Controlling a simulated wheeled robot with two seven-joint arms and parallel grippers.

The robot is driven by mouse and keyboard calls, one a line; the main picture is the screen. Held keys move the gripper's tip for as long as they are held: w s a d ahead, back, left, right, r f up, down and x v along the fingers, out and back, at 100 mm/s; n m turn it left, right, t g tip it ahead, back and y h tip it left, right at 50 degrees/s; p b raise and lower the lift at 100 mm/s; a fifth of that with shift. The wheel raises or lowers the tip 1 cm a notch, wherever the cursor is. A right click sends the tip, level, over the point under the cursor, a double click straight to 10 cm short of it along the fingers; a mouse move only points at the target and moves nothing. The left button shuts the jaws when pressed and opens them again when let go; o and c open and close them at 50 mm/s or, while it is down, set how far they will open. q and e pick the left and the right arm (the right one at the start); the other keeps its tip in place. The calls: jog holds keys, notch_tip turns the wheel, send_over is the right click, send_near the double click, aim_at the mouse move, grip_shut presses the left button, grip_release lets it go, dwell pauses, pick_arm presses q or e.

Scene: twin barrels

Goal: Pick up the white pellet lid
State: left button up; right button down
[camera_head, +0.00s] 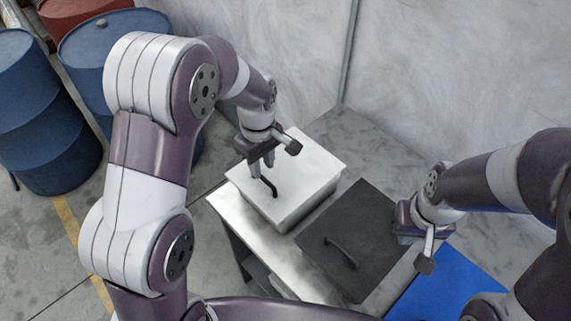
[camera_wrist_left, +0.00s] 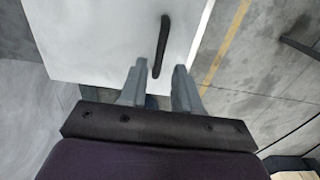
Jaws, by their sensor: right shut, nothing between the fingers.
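The white pellet lid (camera_head: 310,170) lies on top of a white box on the table, with a black bar handle (camera_head: 270,188) on it. The lid and its handle (camera_wrist_left: 161,46) also show in the left wrist view. My left gripper (camera_head: 262,168) is above the lid, pointing down at the handle. In the left wrist view its two fingers (camera_wrist_left: 160,72) are apart, with the near end of the handle seen in the gap between them; I cannot tell whether they touch the lid. My right gripper (camera_head: 426,260) is shut and empty, to the right of the dark lid.
A dark grey lid (camera_head: 365,225) with a black handle (camera_head: 341,252) is right of the white box. A blue panel (camera_head: 450,285) is at the lower right. The metal table (camera_head: 235,210) stands by a pale wall (camera_head: 440,70). Blue barrels (camera_head: 40,120) stand at the left.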

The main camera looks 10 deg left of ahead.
aim_at(264, 178)
pick_arm(q)
notch_tip(264, 178, down, 6)
jog(key=shift+s+p, duration=0.1)
jog(key=shift+p, duration=0.7)
jog(key=shift+f, duration=0.15)
grip_shut()
